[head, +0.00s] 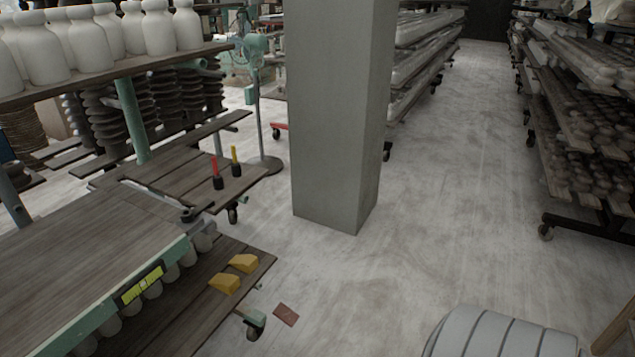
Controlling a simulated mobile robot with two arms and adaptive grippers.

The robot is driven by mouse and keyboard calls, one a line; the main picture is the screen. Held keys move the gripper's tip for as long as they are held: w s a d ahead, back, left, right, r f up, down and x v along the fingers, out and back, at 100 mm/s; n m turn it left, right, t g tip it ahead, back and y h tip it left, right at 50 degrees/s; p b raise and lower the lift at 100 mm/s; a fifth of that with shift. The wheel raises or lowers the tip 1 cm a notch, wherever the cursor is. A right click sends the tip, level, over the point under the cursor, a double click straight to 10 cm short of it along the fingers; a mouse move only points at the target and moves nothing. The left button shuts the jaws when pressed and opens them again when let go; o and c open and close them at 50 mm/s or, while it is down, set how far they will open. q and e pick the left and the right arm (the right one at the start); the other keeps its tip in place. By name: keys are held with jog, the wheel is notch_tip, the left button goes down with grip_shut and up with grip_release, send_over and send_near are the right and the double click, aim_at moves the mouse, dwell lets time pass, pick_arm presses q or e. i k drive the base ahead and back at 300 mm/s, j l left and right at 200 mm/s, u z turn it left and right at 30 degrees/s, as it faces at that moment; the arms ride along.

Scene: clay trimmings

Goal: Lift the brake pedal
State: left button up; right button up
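A small flat reddish-brown plate (286,315) is low by the floor, just right of the cart's front caster (254,328). It looks like the brake pedal, but I cannot tell for certain, and no link to the cart is visible. It appears roughly level. Neither of my grippers is in the head view, and nothing touches the plate.
The wooden cart (95,255) fills the left, with yellow wedges (225,284) on its lower shelf and red and yellow handles (217,172) behind. A grey pillar (335,120) stands mid-view. Loaded racks (590,130) line the right. The floor (440,215) between is clear.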

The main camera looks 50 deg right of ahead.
aim_at(288, 316)
jog(key=z, duration=1.3)
jog(key=i+l+u, duration=0.1)
jog(key=l, duration=0.35)
jog(key=i+l, duration=0.3)
jog(key=l, duration=0.15)
jog(key=i+l+u, duration=0.15)
jog(key=l, duration=0.35)
jog(key=i+l+u, duration=0.1)
jog(key=l, duration=0.35)
jog(key=i+l, duration=0.2)
jog(key=l, duration=0.3)
jog(key=i+l+u, duration=0.15)
jog(key=l, duration=0.35)
jog(key=i+l+u, duration=0.1)
jog(key=l, duration=0.45)
jog(key=i+l+u, duration=0.1)
jog(key=l, duration=0.4)
